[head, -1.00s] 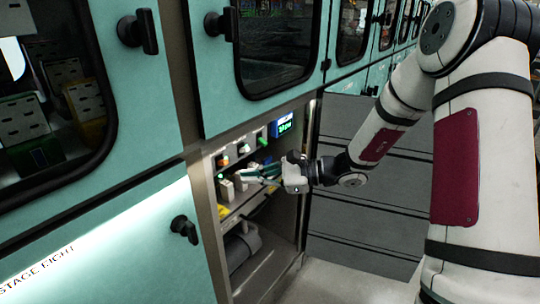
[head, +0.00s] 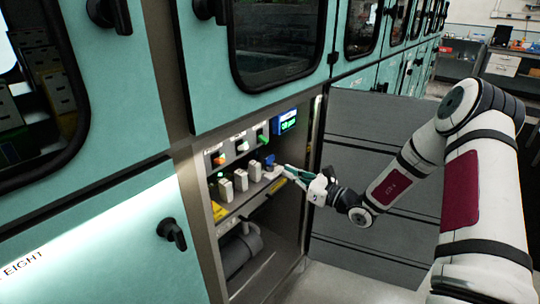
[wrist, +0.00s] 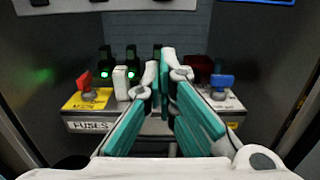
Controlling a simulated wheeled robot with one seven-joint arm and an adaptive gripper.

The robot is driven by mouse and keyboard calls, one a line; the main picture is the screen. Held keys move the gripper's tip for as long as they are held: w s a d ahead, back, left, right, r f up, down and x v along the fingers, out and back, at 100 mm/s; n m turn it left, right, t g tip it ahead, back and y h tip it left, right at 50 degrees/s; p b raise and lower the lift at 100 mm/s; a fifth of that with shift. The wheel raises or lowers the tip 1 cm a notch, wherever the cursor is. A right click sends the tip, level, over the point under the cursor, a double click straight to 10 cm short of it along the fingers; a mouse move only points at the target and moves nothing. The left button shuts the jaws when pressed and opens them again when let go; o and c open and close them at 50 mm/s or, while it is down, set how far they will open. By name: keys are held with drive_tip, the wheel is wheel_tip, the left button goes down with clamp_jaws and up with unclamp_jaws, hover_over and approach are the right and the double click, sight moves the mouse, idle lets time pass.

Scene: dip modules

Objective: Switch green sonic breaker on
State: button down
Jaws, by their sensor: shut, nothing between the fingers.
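I cannot tell which one is the green sonic breaker; labels are unreadable. My gripper (wrist: 168,62) has teal fingers that are shut and empty, in front of the middle of the row. They hide part of the switches behind. In the head view my gripper (head: 285,170) is at the right end of the row of white blocks (head: 240,180); contact cannot be told.
A red handle (wrist: 84,84) on a yellow plate stands left and a blue handle (wrist: 221,84) right, on a ledge marked FUSES. Cabinet walls enclose the bay; an open grey panel (head: 370,150) is on the right.

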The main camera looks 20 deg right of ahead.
sight(259, 136)
drive_tip(key=f+b+x, duration=0.1)
drive_tip(key=x, duration=0.9)
drive_tip(key=r, duration=0.3)
drive_tip(key=s+r, duration=0.1)
drive_tip(key=shift+s+d+r, duration=0.15)
drive_tip(key=shift+d+r, duration=0.2)
drive_tip(key=shift+d, duration=0.05)
drive_tip(key=shift+r+p, duration=0.1)
drive_tip(key=shift+p, duration=0.25)
drive_tip(key=shift+s+d+r+g+h+p, duration=0.25)
drive_tip(key=shift+g+h+p, duration=0.4)
drive_tip(key=shift+p, duration=0.55)
